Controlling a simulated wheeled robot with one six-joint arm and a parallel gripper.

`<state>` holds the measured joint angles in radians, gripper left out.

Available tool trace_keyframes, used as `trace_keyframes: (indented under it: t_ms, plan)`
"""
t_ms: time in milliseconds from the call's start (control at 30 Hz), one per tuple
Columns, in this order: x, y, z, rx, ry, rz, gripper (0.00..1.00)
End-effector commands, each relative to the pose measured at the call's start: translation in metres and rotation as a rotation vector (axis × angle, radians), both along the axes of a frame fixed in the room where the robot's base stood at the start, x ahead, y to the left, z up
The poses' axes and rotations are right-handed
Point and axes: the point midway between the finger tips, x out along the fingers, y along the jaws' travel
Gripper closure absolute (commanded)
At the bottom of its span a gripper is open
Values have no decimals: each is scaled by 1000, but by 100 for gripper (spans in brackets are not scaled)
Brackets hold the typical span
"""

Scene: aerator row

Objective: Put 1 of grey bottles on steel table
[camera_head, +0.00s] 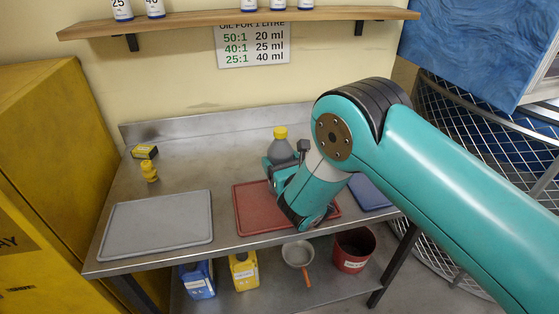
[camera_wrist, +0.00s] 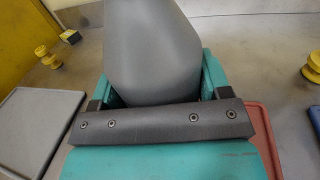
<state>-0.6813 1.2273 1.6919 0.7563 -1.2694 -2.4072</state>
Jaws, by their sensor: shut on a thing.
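A grey bottle (camera_head: 280,148) with a yellow cap stands upright over the red mat area of the steel table (camera_head: 185,170). It also fills the upper middle of the wrist view (camera_wrist: 155,50). My gripper (camera_head: 283,168) is shut on this grey bottle, with a jaw on each side of it in the wrist view. The bottle's base is hidden behind the gripper, so I cannot tell whether it touches the red mat (camera_head: 250,212) or the table.
A grey mat (camera_head: 157,222) lies at the table's left, and a blue mat (camera_head: 370,192) at the right. A small yellow item (camera_head: 149,171) and a yellow-black box (camera_head: 144,152) stand at the back left. Yellow and blue containers, a pan and a red bucket (camera_head: 353,250) sit below.

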Motion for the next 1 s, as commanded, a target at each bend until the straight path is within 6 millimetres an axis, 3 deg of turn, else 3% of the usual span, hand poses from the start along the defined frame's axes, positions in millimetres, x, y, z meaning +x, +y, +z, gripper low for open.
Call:
trace_keyframes:
  t_ms: [233,267,367,733,1000]
  plan:
    - [0,1,-4,0,-3,1,75]
    - [0,0,-3,0,-3,1,23]
    - [0,0,-3,1,-2,1,0]
    - [-4,-2,-9,-2,1,-1,0]
    - [-28,-13,-11,-3,-1,3,0]
